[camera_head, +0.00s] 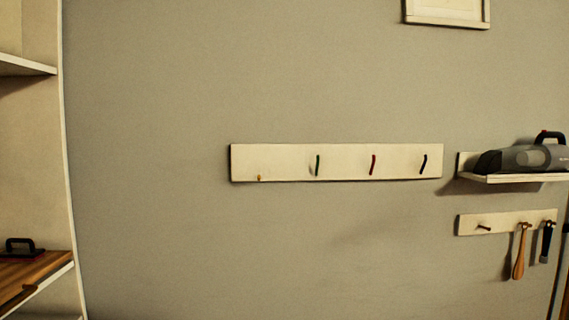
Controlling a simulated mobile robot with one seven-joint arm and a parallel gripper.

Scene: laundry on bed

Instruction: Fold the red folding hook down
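The red folding hook (373,165) is on a cream wall rail (275,164), right of the rail's middle. It looks like a thin, nearly upright red bar with a slight tilt. A green hook (318,165) is to its left and a black hook (423,164) to its right; both stand nearly upright too. At the rail's left end only a small brass-coloured knob (259,178) shows near the lower edge. How far the red hook sticks out from the rail is hard to tell. My gripper is not in view.
At right, a shelf (520,179) holds a grey handheld vacuum (530,158). Below it, a smaller peg rail (468,226) carries a hanging shoehorn (519,256) and a dark brush-like tool (547,242). A shelf unit (66,180) stands at left. The wall around the hook rail is clear.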

